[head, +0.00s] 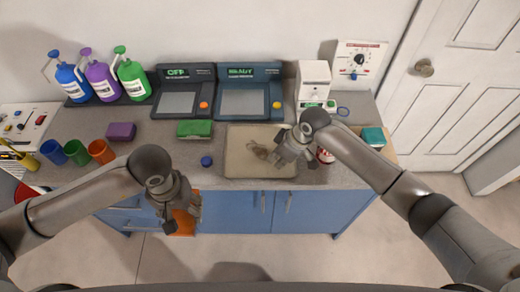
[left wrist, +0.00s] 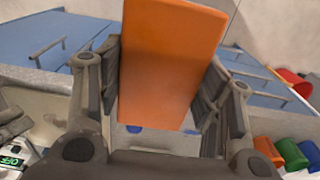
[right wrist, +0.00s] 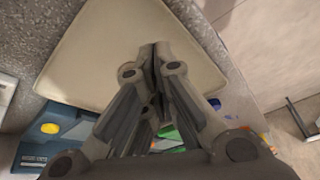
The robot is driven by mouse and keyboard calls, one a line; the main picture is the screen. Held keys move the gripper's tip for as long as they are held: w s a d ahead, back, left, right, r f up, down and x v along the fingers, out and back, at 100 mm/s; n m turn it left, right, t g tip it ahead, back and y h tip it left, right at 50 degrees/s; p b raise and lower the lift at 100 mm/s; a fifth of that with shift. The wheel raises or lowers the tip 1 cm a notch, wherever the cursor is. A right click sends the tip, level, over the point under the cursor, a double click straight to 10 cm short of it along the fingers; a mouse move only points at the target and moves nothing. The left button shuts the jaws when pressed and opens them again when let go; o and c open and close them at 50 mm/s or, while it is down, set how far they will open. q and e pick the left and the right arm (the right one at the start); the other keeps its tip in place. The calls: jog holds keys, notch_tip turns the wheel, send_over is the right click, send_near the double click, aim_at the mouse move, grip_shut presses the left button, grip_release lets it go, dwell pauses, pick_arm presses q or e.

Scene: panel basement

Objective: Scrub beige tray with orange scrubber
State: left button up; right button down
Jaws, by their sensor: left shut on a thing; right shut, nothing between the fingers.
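The beige tray (head: 240,162) lies on the grey counter, near its front edge, right of centre in the head view. A brownish smudge shows on its surface. It also fills the upper part of the right wrist view (right wrist: 100,55). My left gripper (head: 178,208) is shut on the orange scrubber (head: 184,223), in front of the counter and left of the tray. The scrubber stands out clearly between the fingers in the left wrist view (left wrist: 172,62). My right gripper (head: 287,158) is shut and empty over the tray's right part, hiding some of it.
A green sponge-like block (head: 195,128) and a blue round thing (head: 206,161) lie left of the tray. A purple block (head: 121,131), several cups (head: 76,152) and spray bottles (head: 132,77) stand further left. Two devices (head: 249,101) stand behind. A red-white item (head: 325,156) is at right.

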jog(key=shift+h, duration=0.5)
jog(key=w+d+r, duration=0.1)
jog(key=w+d, duration=0.1)
jog(key=w+d+r, duration=0.1)
jog(key=w, duration=0.2)
jog(key=w+d+r, duration=0.1)
jog(key=w+d, duration=0.1)
jog(key=shift+w+d+r, duration=0.15)
jog(key=shift+w+d, duration=0.1)
jog(key=shift+d, duration=0.05)
pick_arm(q)
notch_tip(320, 180, down, 5)
jog(key=b, duration=0.4)
jog(key=shift+r+b, duration=0.2)
jog(key=shift+b, duration=0.15)
pick_arm(e)
notch_tip(320, 180, down, 5)
pick_arm(q)
jog(key=shift+f+b, duration=0.3)
pick_arm(e)
jog(key=shift+f, duration=0.45)
pick_arm(q)
jog(key=shift+r, duration=0.15)
pick_arm(e)
jog(key=shift+r, duration=0.15)
